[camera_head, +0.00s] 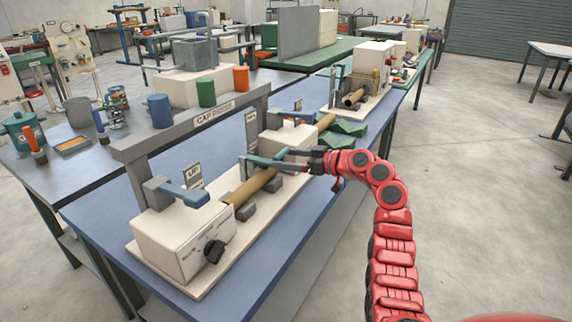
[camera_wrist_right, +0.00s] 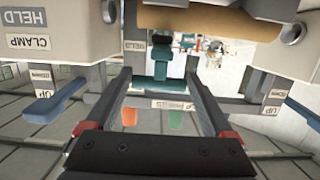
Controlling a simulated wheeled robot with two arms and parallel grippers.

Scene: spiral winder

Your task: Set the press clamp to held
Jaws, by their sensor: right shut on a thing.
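The winder (camera_head: 170,240) is a cream machine on the blue bench, with a brown tube (camera_head: 252,187) lying between its end blocks. My right gripper (camera_head: 268,160) reaches in from the right above the tube. In the right wrist view, a teal handle (camera_wrist_right: 161,62) stands between my two dark fingers, beside a small HELD label (camera_wrist_right: 135,45). My right gripper is shut on this handle, though the contact is partly hidden. A HELD and CLAMP sign (camera_wrist_right: 28,42) shows at upper left there. My left gripper is not in view.
A blue lever (camera_head: 187,195) stands on the near block beside an UP sign (camera_head: 193,175). A grey shelf (camera_head: 195,125) behind carries blue, green and orange cups. A second winder (camera_head: 362,85) stands farther along the bench.

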